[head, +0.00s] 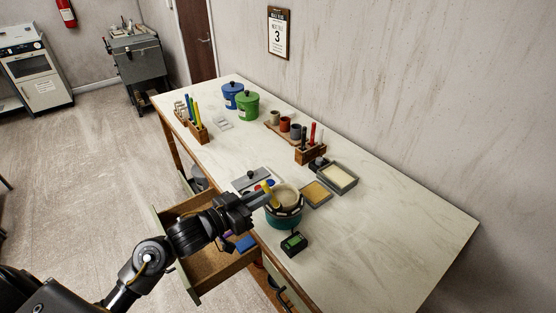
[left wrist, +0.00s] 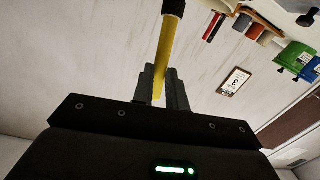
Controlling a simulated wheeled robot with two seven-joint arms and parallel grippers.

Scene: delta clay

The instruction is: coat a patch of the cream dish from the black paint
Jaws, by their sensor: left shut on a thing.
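The cream dish (head: 289,196) sits on top of a round teal stand (head: 284,219) with a dark rim, near the table's front edge. My left gripper (head: 264,199) is shut on a yellow-handled brush (head: 269,188), beside the dish's left side. In the left wrist view the yellow handle (left wrist: 165,55) stands between the fingers and ends in a dark part at the top. The brush tip is not clear, and I cannot tell whether it touches the dish. A grey palette (head: 239,183) behind the gripper carries a dark spot (head: 251,174), perhaps the black paint, and red and blue spots.
A sponge-like tan block (head: 316,194) and a grey tray (head: 338,178) lie right of the dish. A small device with a green screen (head: 294,243) is in front. An open drawer (head: 206,263) juts out below my arm. The table's right end is clear.

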